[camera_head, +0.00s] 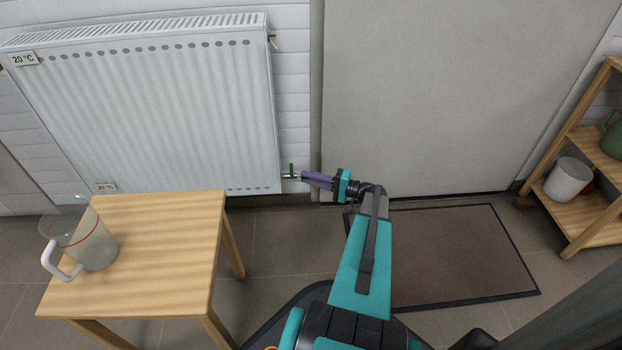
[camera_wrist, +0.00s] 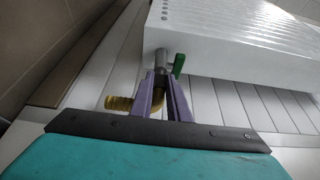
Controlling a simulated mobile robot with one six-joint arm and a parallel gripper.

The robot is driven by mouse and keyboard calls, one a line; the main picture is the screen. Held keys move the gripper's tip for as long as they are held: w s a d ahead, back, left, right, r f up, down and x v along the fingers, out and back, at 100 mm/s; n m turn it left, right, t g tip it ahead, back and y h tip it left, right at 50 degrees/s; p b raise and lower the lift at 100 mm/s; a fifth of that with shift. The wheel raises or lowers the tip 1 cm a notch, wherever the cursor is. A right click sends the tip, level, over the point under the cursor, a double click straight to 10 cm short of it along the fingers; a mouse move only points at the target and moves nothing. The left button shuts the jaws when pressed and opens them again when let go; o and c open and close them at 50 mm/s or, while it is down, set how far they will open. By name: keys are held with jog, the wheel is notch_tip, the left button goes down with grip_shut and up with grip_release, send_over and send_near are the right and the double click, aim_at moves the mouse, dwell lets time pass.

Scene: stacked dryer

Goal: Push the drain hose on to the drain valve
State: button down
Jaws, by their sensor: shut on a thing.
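The drain valve (camera_wrist: 162,62) is a grey stub with a green lever (camera_wrist: 179,65) at the radiator's lower corner. The lever also shows in the head view (camera_head: 291,169). My gripper (camera_head: 305,177) reaches up to the valve. In the wrist view, its purple fingers (camera_wrist: 163,80) are shut on a brass-coloured ribbed piece (camera_wrist: 119,103), which sticks out to the left. Its middle is hidden by the fingers, and I cannot tell whether it is joined to the valve. No length of drain hose is clearly visible.
The white radiator (camera_head: 150,110) hangs on the wall beside a grey door (camera_head: 450,90). A wooden table (camera_head: 165,235) with a clear jug (camera_head: 92,245) stands at left. A doormat (camera_head: 455,255) lies right of my arm. A wooden shelf (camera_head: 575,150) holds pots at far right.

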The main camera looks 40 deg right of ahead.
jog(key=shift+w+a, duration=0.1)
jog(key=shift+a, duration=0.05)
jog(key=c, duration=1.6)
grip_release()
jog(key=p+v, duration=0.4)
jog(key=v, duration=1)
